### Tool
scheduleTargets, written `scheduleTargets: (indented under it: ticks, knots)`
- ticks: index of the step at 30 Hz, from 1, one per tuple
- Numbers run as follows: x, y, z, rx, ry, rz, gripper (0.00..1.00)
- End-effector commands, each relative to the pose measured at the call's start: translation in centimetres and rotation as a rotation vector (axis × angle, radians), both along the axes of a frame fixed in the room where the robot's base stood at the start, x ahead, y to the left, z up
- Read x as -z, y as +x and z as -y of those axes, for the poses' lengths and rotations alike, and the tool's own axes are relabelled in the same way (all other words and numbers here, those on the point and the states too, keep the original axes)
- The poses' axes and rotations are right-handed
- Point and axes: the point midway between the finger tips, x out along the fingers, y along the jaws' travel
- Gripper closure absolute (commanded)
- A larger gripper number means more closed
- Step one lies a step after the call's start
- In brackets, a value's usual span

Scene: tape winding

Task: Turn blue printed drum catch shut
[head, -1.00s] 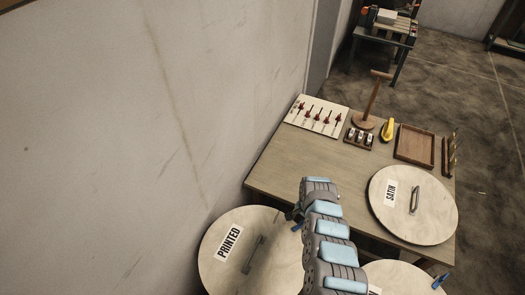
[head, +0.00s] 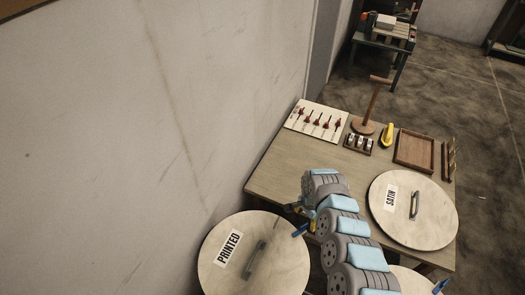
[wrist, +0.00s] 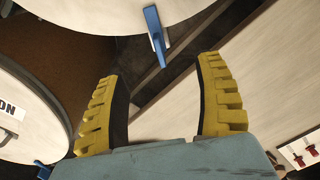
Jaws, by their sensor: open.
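The printed drum (head: 218,275) has a round pale lid with a black-on-white PRINTED label and a grey handle. Its blue catch (head: 299,230) sits at the lid's right rim and sticks out past it. In the wrist view the blue catch (wrist: 156,35) crosses the rim of the pale lid at the top, pointing toward the space between my fingers. My gripper (wrist: 160,68) is open and empty, its two yellow ribbed fingers apart, with the catch beyond the fingertips. In the head view my arm hides most of the gripper; a bit of yellow shows close beside the catch.
The wooden table (head: 285,180) stands beside the drums, holding a satin lid (head: 388,228), a tray (head: 401,160) and a board of red pieces (head: 305,125). Another drum (wrist: 30,75) with its own blue catch (wrist: 42,170) is at the wrist view's left. A wall borders the left.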

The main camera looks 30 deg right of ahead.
Motion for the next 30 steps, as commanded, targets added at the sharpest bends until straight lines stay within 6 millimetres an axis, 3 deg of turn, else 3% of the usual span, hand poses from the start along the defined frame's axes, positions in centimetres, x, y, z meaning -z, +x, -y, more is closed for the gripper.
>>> scheduleTargets:
  ticks: [1,20,30]
  knots:
    - [-1.3,0.0,0.1,0.000,-0.001,0.001,0.30]
    - [-11.2,0.0,0.0,-0.002,-0.001,0.001,0.30]
    - [-11.6,5.5,-1.9,-0.041,0.001,0.154,0.30]
